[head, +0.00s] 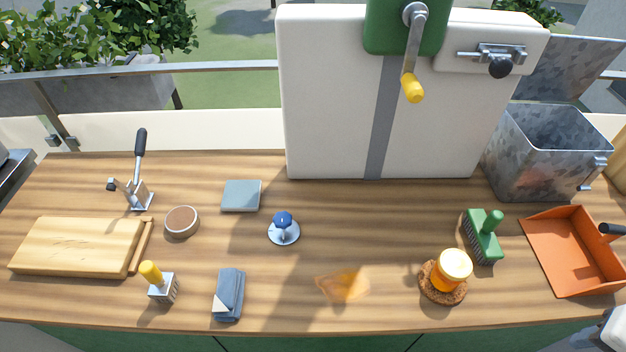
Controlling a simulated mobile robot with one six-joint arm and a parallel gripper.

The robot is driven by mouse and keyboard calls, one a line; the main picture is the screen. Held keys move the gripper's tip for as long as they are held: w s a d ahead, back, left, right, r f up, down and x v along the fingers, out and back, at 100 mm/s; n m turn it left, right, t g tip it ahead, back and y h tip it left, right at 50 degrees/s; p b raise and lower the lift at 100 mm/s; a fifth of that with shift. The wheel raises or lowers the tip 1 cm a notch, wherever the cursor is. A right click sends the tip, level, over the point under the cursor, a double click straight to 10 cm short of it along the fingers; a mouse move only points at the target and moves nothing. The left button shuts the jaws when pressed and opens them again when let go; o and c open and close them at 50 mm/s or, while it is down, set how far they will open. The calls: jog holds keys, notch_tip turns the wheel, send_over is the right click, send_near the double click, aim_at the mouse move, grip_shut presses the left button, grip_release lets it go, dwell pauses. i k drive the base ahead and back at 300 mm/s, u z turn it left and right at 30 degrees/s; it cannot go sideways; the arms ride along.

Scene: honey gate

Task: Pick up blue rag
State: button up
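The blue rag (231,290) lies folded on the wooden counter near its front edge, left of the middle in the head view. It is a dark grey-blue narrow bundle with a pale cream corner at its lower left. Nothing covers it. A pale white and dark part, likely of my own arm, shows at the lower right corner, far to the right of the rag. My gripper's fingers do not show, and nothing is seen touching the rag.
A yellow-handled metal tool (162,284) stands just left of the rag. A flat grey-blue square (241,196) and a blue-knobbed piece (283,229) are behind it. An amber patch (343,285) and honey jar (453,270) are to the right. Bare counter lies between.

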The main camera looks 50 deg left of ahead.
aim_at(228, 300)
jog(key=u, duration=2.9)
jog(key=k, duration=0.9)
jog(key=z, duration=0.05)
jog(key=i, duration=0.9)
jog(key=z, duration=0.3)
